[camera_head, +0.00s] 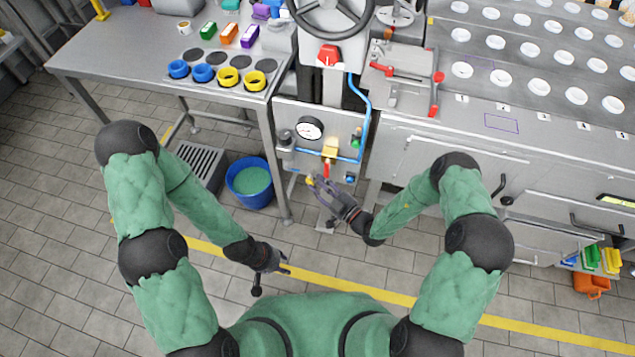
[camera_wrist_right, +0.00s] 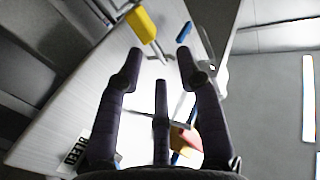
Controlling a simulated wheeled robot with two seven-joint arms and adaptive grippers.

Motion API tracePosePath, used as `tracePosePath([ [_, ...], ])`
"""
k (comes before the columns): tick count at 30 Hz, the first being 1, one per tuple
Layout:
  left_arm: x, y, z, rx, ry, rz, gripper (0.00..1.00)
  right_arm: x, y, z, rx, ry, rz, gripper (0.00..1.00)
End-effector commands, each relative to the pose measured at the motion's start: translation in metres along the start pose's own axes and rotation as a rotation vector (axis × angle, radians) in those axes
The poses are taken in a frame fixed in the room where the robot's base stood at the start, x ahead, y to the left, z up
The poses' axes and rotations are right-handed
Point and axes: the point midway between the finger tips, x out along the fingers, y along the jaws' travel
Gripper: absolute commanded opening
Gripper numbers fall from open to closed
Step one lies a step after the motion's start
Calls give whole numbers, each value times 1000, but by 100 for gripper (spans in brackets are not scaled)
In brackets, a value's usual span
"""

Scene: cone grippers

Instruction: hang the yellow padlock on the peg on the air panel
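The air panel (camera_head: 297,158) stands upright at the centre in the head view, with a gauge, a brass-yellow valve (camera_head: 330,150) and its red lever. A small yellow block, apparently the padlock (camera_head: 310,180), is at my right gripper's fingertips near the panel's lower edge. In the wrist view the padlock (camera_wrist_right: 142,22) lies just beyond the fingertips, with a thin silvery shackle towards them. My right gripper (camera_head: 322,184) has its fingers apart, also in the wrist view (camera_wrist_right: 158,62); none clearly touches the padlock. I cannot make out the peg. My left gripper (camera_head: 272,268) is open, empty and low, away from the panel.
A blue hose (camera_head: 364,105) runs down the panel's right side. A blue bucket (camera_head: 250,182) stands on the floor at left. A table (camera_head: 120,50) with coloured rings is at left, a steel counter (camera_head: 470,125) at right. The floor before the panel is clear.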

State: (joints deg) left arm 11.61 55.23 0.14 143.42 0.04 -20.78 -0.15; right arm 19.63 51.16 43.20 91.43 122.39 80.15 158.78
Motion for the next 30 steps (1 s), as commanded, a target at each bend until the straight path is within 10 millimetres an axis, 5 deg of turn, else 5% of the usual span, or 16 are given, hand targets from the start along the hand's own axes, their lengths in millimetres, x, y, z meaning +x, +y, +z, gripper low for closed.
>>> tracePosePath([
  [15, 0, 0, 0, 0, 0, 0, 40, -90, 1, 0, 2, -1, 4, 36],
  [30, 0, 0, 0, 0, 0, 0, 40, -105, -1, 0, -4, 0, -3, 36],
])
